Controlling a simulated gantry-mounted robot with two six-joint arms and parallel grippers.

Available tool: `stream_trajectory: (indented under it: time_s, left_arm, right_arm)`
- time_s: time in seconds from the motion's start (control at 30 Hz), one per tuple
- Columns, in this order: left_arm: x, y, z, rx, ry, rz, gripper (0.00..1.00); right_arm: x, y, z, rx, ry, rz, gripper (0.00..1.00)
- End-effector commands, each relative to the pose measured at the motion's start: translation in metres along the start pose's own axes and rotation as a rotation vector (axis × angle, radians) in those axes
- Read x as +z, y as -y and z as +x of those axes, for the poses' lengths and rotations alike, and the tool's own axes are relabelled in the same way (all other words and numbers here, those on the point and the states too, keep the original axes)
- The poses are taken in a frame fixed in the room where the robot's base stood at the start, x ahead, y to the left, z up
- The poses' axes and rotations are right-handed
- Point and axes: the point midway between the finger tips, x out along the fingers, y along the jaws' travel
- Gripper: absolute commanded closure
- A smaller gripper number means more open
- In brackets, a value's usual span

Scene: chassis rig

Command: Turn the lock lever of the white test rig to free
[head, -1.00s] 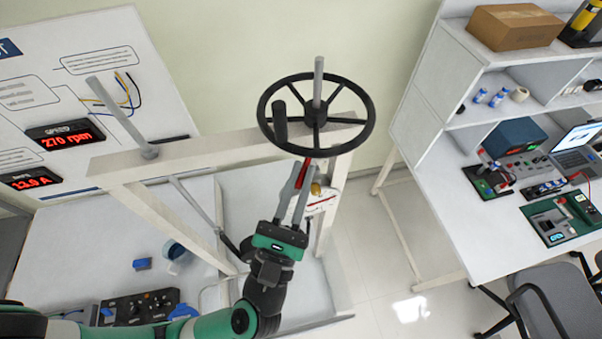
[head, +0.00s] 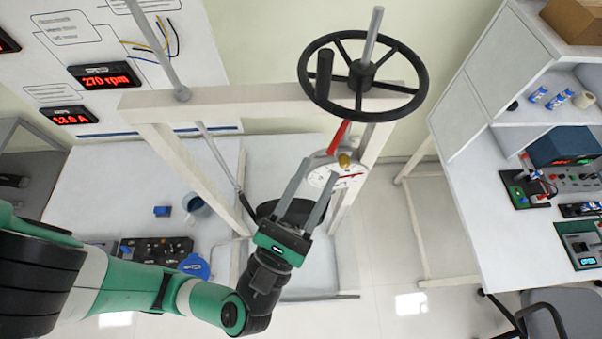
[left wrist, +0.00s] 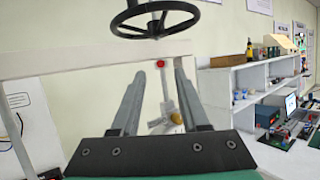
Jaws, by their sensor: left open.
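The white test rig's frame (head: 240,105) carries a black handwheel (head: 415,103) at its top. Below the wheel is the lock lever (head: 338,138), red in the head view, by a brass knob (head: 344,160) and a white round dial (head: 322,178). In the left wrist view the lever (left wrist: 168,90) stands nearly upright, its red tip (left wrist: 160,63) up and the brass knob (left wrist: 176,118) low. My left gripper (head: 319,170) is open just below the lever; the lever shows between its fingers in the wrist view, with no visible grip. My right gripper is not in view.
A grey rod (head: 160,55) rises from the frame's left side. A display board (head: 60,50) stands behind at left. A black control box (head: 150,250) and a mug (head: 196,206) are on the left. A shelved bench (head: 460,170) stands right, with free floor between.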

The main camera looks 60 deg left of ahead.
Motion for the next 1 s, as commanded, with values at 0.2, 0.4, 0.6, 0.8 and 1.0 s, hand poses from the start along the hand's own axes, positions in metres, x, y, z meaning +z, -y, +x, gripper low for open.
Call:
stream_trajectory:
  time_s: [0.2, 0.4, 0.6, 0.8, 1.0]
  left_arm:
    - [-0.003, 0.002, -0.042, -0.006, 0.000, -0.001, 0.55]
    - [-0.001, 0.000, -0.054, -0.001, 0.000, 0.000, 0.55]
    - [0.000, 0.000, -0.053, 0.001, 0.000, 0.001, 0.55]
    - [0.000, 0.000, -0.053, 0.001, 0.000, 0.000, 0.55]
    - [0.001, -0.004, -0.050, 0.016, -0.001, 0.006, 0.55]
  right_arm:
    - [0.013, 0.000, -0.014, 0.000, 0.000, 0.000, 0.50]
    - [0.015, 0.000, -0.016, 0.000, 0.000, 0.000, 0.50]
    - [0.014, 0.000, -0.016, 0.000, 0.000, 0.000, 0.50]
    - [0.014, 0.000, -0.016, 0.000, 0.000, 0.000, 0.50]
    - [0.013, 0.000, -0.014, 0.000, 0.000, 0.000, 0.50]
